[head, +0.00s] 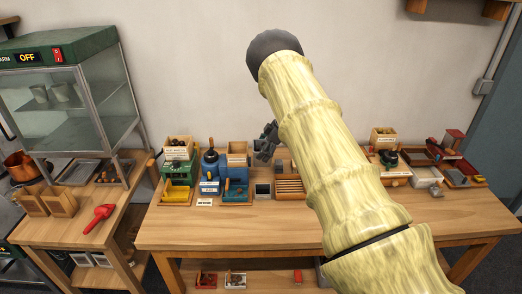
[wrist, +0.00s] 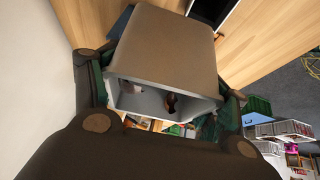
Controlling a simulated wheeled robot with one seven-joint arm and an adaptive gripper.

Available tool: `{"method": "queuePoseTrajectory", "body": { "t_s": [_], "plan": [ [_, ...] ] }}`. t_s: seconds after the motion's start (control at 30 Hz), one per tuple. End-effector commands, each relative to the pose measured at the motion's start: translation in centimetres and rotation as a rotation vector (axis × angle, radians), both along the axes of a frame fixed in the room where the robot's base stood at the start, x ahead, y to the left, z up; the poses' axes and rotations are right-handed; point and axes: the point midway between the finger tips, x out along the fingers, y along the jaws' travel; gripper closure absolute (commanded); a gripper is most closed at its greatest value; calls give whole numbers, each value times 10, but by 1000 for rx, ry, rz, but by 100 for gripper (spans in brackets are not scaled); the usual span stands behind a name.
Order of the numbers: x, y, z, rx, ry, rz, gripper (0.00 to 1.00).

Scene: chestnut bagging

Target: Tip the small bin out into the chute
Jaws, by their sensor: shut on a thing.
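In the wrist view, the small bin (wrist: 165,40) is a grey-brown box with a paler inside. My gripper (wrist: 163,85) is shut on it, with a dark finger along each side. The bin's open mouth faces the camera. A brown chestnut-like piece (wrist: 171,103) and a paler brownish patch show inside. In the head view, dark grey gripper parts (head: 267,137) show just left of my arm, above the back of the table; the arm hides most of that area and I cannot make out the bin there. I cannot identify the chute with certainty.
The wooden table (head: 240,228) has a clear front. Boxes and small machines, including a blue one (head: 211,168) and a green one (head: 180,172), line its back. Trays (head: 428,177) sit at right.

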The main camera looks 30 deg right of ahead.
Motion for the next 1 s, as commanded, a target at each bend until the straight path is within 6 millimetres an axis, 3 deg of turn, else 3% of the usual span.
{"method": "queuePoseTrajectory", "body": {
  "t_s": [1.0],
  "plan": [
    [4,-1,-26,-251,-416,-1,71]
  ]
}}
